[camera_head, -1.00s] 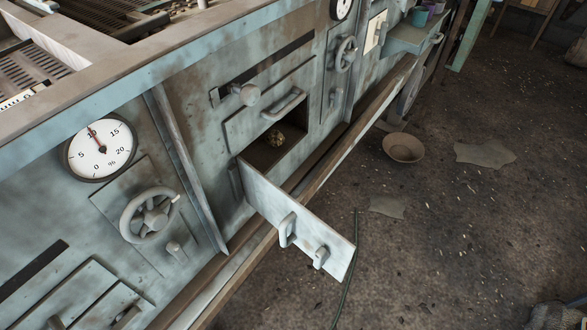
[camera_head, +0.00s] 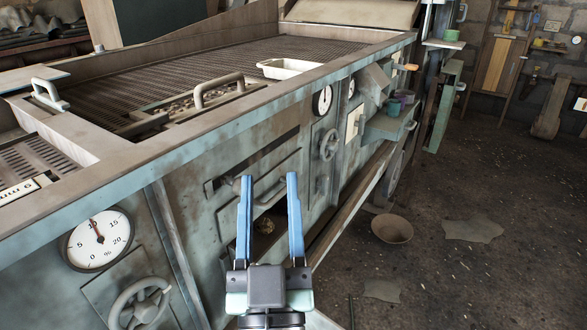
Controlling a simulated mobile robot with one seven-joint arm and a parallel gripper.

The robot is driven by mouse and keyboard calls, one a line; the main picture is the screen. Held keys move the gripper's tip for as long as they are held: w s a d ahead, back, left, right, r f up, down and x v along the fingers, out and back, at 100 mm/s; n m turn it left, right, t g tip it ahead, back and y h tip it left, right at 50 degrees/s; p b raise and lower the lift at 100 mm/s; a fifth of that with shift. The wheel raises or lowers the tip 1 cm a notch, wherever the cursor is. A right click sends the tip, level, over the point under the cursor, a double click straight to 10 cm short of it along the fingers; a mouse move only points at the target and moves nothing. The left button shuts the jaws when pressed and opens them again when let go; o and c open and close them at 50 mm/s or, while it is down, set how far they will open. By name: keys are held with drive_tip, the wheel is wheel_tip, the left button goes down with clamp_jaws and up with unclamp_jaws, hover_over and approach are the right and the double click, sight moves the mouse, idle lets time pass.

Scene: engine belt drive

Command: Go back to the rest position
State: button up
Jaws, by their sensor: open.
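My gripper (camera_head: 269,180) shows in the lower middle of the head camera view. Its two blue fingers point up and stand well apart, with nothing between them. It is in front of the machine's front panel (camera_head: 180,190). Behind the fingers is an open compartment (camera_head: 268,215) with a small lumpy brownish object (camera_head: 264,226) inside. My gripper and arm hide most of the lowered door below the compartment.
A round gauge (camera_head: 97,240) and a handwheel (camera_head: 140,303) are on the panel at the left. A white tray (camera_head: 285,68) sits on the machine's top. A bowl (camera_head: 392,229) is on the floor at the right. The floor (camera_head: 500,190) there is mostly open.

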drive_tip(key=s+d+r+t+p, duration=0.1)
drive_tip(key=r+p, duration=0.5)
drive_tip(key=r, duration=0.8)
drive_tip(key=s+r+m+t+p, duration=0.1)
drive_tip(key=s+r+p, duration=0.3)
drive_tip(key=r, duration=1.1)
drive_tip(key=s+d+r+t+h+p, duration=0.1)
drive_tip(key=s+r+p, duration=0.1)
drive_tip(key=r+p, duration=0.6)
wheel_tip(320, 180, up, 7)
drive_tip(key=shift+s+d+f+m+t, duration=0.15)
drive_tip(key=shift+s+d+m+t, duration=0.05)
drive_tip(key=shift+d+m+t, duration=0.1)
drive_tip(key=shift+f, duration=0.1)
